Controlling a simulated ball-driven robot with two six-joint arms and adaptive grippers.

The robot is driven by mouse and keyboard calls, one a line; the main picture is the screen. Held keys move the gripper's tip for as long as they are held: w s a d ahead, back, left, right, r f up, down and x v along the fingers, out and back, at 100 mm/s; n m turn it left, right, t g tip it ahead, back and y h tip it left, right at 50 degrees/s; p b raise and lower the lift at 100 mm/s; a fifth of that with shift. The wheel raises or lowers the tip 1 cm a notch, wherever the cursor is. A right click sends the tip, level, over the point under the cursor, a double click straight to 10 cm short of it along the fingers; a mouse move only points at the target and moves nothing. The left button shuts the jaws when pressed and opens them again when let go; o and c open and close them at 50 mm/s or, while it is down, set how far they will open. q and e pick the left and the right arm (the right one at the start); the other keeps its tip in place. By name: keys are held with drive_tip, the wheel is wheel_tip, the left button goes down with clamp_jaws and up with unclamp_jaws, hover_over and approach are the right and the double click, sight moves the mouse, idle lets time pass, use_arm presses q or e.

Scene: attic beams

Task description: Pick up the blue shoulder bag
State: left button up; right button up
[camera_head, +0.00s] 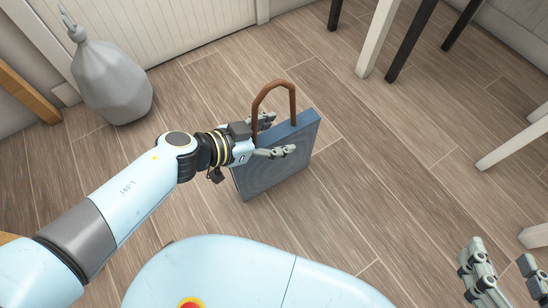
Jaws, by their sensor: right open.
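The blue shoulder bag (275,171) stands upright on the wooden floor near the middle of the view. Its brown looped handle (273,88) rises above the top edge. My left gripper (278,135) is at the bag's upper left part, with its fingers spread apart. One finger shows at the handle's left leg and the other in front of the bag's upper face. The gripper hides the lower end of that leg; whether a finger touches the bag is not clear. My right gripper (505,274) is open and empty at the lower right, well away from the bag.
Black and white furniture legs (412,42) stand at the upper right, with more white legs (510,139) at the right edge. The floor right of the bag is clear.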

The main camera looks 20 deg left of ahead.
use_arm(q)
clamp_jaws()
drive_tip(key=shift+r, duration=0.1)
idle(0.4)
